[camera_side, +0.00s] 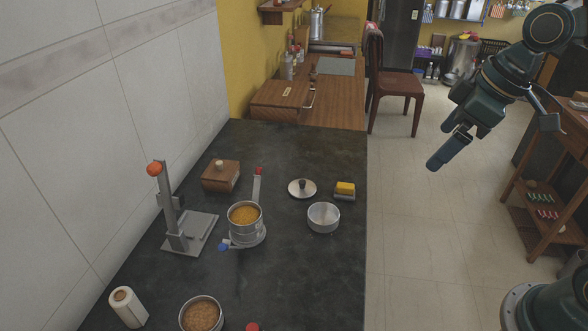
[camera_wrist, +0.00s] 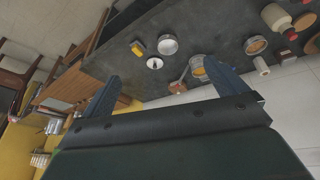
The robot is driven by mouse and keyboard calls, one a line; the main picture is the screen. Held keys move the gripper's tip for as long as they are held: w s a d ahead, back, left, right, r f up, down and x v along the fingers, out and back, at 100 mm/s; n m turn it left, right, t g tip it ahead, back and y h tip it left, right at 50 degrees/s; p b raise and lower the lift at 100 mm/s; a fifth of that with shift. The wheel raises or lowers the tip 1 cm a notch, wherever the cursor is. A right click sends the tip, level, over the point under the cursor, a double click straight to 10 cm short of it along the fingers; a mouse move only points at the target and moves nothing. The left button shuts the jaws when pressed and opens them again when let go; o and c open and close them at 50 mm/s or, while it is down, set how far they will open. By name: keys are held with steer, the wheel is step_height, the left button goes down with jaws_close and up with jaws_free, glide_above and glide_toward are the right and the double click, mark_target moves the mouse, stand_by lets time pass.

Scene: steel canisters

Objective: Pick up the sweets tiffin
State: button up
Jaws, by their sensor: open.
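A round steel tiffin (camera_side: 245,228) with yellow-orange contents stands upright on a small grey holder on the dark counter. In the wrist view the tiffin (camera_wrist: 198,72) is partly hidden by a finger. An empty steel bowl (camera_side: 323,218) stands to its right, and a steel lid with a dark knob (camera_side: 301,189) lies behind that bowl. Another steel container with brown contents (camera_side: 201,315) is at the near edge of the picture. No label shows which one holds sweets. My gripper (camera_side: 447,150) is open and empty, in the air right of the counter, well apart from everything.
A grey stand with an orange knob (camera_side: 170,208) rises left of the tiffin, with a wooden box (camera_side: 221,177) behind. A yellow sponge (camera_side: 345,188) sits by the counter's right edge. A white roll (camera_side: 128,308) stands at front left. The tiled wall bounds the left side.

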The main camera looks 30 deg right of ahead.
steer(key=w+a+f+n+g+y, duration=0.2)
steer(key=w+f+n, duration=0.6)
steer(key=w+f, duration=0.9)
steer(key=shift+w+a+n+y, duration=0.3)
steer(key=shift+a+y, duration=0.2)
steer(key=shift+a, duration=0.15)
steer(key=shift+f, duration=0.1)
glide_toward(319, 221)
steer(key=shift+w+a+f+g, duration=0.15)
steer(key=shift+a+f, duration=0.1)
steer(key=shift+f, duration=0.2)
steer(key=shift+w+a+f+g, duration=0.15)
steer(key=shift+a+f, duration=0.1)
steer(key=shift+f, duration=0.2)
steer(key=shift+f, duration=0.15)
steer(key=shift+x, duration=2.45)
steer(key=shift+w+d, duration=0.1)
steer(key=shift+w, duration=0.05)
